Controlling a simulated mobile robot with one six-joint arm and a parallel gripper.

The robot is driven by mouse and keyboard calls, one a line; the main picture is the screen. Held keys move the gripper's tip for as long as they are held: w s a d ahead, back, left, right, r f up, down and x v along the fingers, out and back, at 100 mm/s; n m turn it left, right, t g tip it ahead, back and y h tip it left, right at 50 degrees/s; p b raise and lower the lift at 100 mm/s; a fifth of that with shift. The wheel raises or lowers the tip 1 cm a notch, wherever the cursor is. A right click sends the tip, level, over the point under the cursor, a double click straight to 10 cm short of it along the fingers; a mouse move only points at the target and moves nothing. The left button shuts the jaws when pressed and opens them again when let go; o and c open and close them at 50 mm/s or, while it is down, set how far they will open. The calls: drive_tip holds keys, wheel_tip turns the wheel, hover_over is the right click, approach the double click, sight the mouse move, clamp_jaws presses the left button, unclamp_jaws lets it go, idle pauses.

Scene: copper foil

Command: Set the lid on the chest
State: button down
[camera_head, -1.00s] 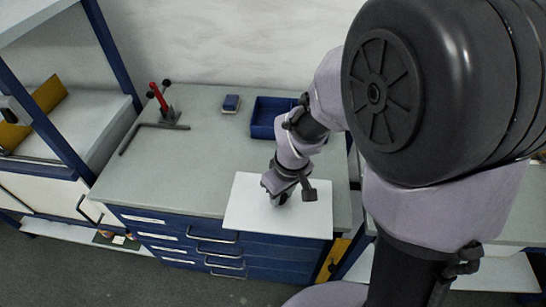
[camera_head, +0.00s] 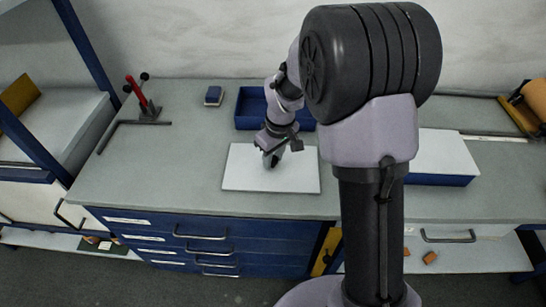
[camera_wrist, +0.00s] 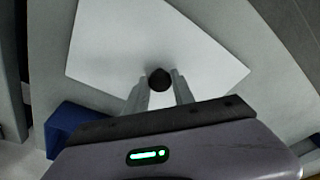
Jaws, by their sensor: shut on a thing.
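The lid (camera_head: 240,178) is a flat white panel with a dark round knob, seen above the grey worktop. My gripper (camera_head: 272,160) is over its middle, shut on the knob. In the wrist view the knob (camera_wrist: 160,79) sits between the two fingertips and the lid (camera_wrist: 110,45) spreads out beyond them. An open blue box (camera_head: 246,108), which may be the chest, stands just behind the lid, partly hidden by my arm. Another blue box (camera_head: 440,181) with a white top stands to the right, partly behind my arm. I cannot tell the lid's exact height.
A shelf frame (camera_head: 30,145) stands far left. An orange roll (camera_head: 536,98) is far right.

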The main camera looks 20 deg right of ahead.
sight(277, 171)
drive_tip(key=c, duration=1.1)
unclamp_jaws()
drive_tip(key=shift+o, duration=0.2)
drive_tip(key=s+r+m+t+p, duration=0.1)
drive_tip(key=s+r+p, duration=0.2)
drive_tip(key=r, duration=0.6)
drive_tip(key=s+r+m+p, duration=0.1)
drive_tip(key=s+r+p, duration=0.15)
drive_tip(key=r, duration=0.65)
drive_tip(key=s+a+r+m+t, duration=0.1)
drive_tip(key=s+a+r+m, duration=0.1)
drive_tip(key=s, duration=0.7)
drive_tip(key=s+a+r+m+t+y, duration=0.1)
drive_tip(key=s+r+m, duration=0.3)
drive_tip(key=s, duration=0.6)
drive_tip(key=shift+s+a+r+m+t, duration=0.2)
drive_tip(key=shift+a+m+t, duration=0.4)
drive_tip(key=shift+m, duration=0.3)
